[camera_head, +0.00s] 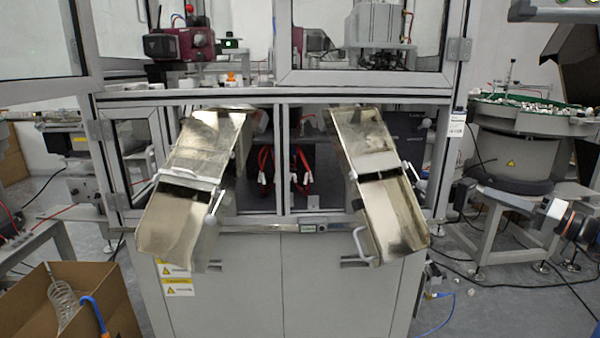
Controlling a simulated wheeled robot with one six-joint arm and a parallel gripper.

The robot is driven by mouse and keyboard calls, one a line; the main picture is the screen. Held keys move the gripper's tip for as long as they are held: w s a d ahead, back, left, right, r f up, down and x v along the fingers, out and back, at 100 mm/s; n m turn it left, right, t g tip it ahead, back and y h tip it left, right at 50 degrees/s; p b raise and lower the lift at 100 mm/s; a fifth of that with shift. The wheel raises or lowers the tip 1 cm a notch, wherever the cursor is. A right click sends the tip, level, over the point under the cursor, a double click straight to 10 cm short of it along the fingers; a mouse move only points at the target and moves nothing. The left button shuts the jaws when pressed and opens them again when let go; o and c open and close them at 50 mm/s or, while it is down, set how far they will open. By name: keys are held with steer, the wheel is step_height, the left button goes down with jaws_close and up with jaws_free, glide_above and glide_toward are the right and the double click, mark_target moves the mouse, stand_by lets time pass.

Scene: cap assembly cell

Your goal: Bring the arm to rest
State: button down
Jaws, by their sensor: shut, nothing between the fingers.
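I cannot make out my gripper in the head view. A jointed part with a white end, an orange-toned ring and dark sections enters at the right edge; I cannot tell whether it belongs to my arm. The assembly cell (320,280) stands in the middle, with a grey lower cabinet and a framed, windowed upper part. Two shiny metal chutes slope out of its front, a left chute (180,222) and a right chute (392,215).
An open cardboard box (115,305) at the lower left holds a clear coil and a blue hooked thing. A round bowl feeder (515,155) stands on a frame at the right. Cables lie on the floor at the right. Bare floor (500,310) shows at the lower right.

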steer(key=s+a+f+g+h, duration=0.1)
steer(key=s+a+f+g, duration=0.25)
steer(key=a, duration=0.45)
steer(key=s+a+f+g, duration=0.2)
steer(key=s+a+g, duration=0.15)
steer(key=a, duration=0.35)
steer(key=s+a+f+g+h, duration=0.15)
steer(key=s+a, duration=0.25)
steer(key=a, duration=0.4)
steer(key=s+a+f+g+h, duration=0.35)
steer(key=s+f, duration=0.25)
steer(key=s, duration=0.4)
steer(key=s+d+f+t+h, duration=0.2)
steer(key=s+d+f+h, duration=0.1)
steer(key=s+h, duration=0.3)
steer(key=shift+s+d+n, duration=0.3)
steer(key=shift+s+d, duration=0.2)
steer(key=shift+s, duration=0.7)
